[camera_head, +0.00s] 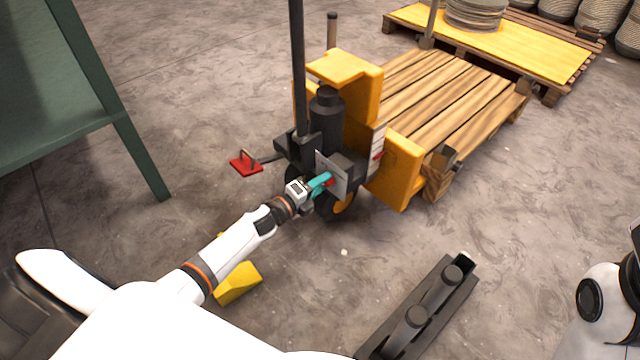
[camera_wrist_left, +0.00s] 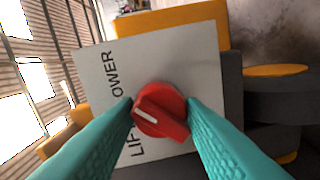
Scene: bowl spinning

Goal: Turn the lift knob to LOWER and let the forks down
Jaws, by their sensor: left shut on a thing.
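The red lift knob (camera_wrist_left: 160,110) sits on a pale label plate (camera_wrist_left: 103,75) with the words LIFT and LOWER partly readable. Its white mark points toward the lower right of the wrist picture, at a slant. My left gripper (camera_wrist_left: 160,115) has its teal fingers shut on the knob, one on each side. In the head view my left gripper (camera_head: 322,183) reaches the plate (camera_head: 331,172) on the front of the yellow pallet truck (camera_head: 345,85). The forks are hidden under a wooden pallet (camera_head: 450,90). My right gripper is out of view; only part of that arm shows at right.
A red pedal (camera_head: 245,164) sticks out left of the truck. A yellow wedge (camera_head: 238,283) lies below my left arm. A dark rack (camera_head: 420,315) with cylinders lies at the front. A green table (camera_head: 60,90) stands at left. Open floor lies on the right.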

